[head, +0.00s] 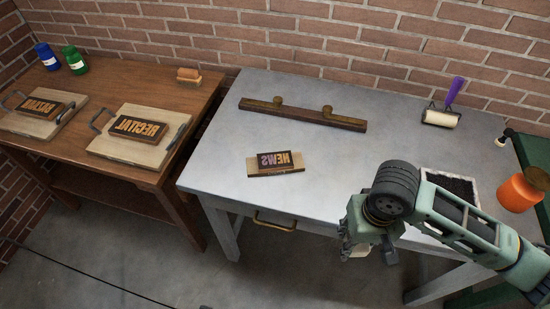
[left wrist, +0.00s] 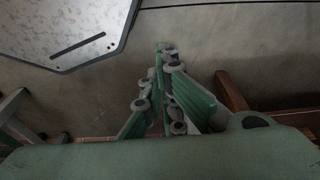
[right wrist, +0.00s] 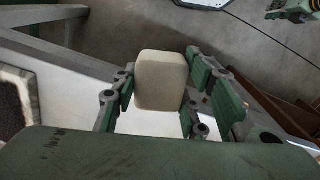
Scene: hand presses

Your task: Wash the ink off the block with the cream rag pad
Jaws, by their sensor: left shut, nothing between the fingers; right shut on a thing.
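The block (head: 275,158) with mirrored raised letters lies face up on a pale board on the grey metal table. Its left letters look purple, its right ones pale orange. The cream rag pad (right wrist: 160,82) is between the fingers of my right gripper (head: 362,240), which is shut on it. In the head view this gripper is at the table's front edge, right of the block and apart from it. My left gripper (left wrist: 166,52) is shut and empty in the left wrist view, over the floor beside a table edge. It is outside the head view.
A dark bar with two knobs (head: 303,114) lies behind the block. A purple-handled roller (head: 443,112), a dark-filled tray (head: 452,185) and an orange container (head: 518,193) are at right. The wooden table (head: 90,90) holds two more blocks, a brush and two jars.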

